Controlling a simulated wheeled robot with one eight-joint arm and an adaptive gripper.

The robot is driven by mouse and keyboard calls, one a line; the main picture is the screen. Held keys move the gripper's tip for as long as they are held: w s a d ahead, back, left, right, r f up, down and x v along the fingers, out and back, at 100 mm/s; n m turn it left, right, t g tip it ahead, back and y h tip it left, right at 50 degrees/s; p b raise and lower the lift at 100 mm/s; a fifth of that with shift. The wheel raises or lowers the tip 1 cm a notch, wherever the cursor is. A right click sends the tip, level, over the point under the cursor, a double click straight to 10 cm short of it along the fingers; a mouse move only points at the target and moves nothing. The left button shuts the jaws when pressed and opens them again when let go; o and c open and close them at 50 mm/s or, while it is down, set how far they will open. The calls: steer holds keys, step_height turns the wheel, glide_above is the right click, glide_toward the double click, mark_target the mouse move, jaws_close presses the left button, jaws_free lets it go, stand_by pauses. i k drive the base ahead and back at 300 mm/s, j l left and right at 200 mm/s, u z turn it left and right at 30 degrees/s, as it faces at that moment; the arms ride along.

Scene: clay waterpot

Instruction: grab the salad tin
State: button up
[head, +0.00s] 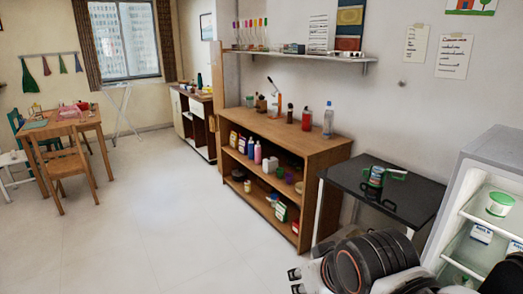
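No thing in the head view is clearly labelled as the salad tin. A white tub with green markings (500,204) stands on the upper shelf of the open fridge at the right; it may be the tin. A green and dark container with a spout or handle (376,177) stands on the black table; its kind is hard to tell. My gripper (296,281) is at the bottom edge, pointing left, with its dark fingertips apart and nothing seen between them. It is well away from both containers. My arm covers part of the lower right.
The black table (405,197) stands between the wooden shelf unit (295,135) and the open fridge (484,150). Small white boxes (481,233) are in the fridge. A wall shelf (300,54) hangs above. The floor (170,220) at left is clear up to the dining table (55,133) and chairs.

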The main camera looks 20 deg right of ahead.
mark_target(377, 172)
steer(key=i, duration=1.2)
steer(key=i+z, duration=0.45)
steer(key=i+j+z, duration=0.3)
steer(key=z, duration=0.15)
steer(key=i+j+z, duration=0.75)
steer(key=z, duration=0.15)
steer(key=i+j, duration=0.1)
steer(key=j, duration=0.15)
steer(key=i+j+z, duration=0.1)
steer(key=j, duration=0.15)
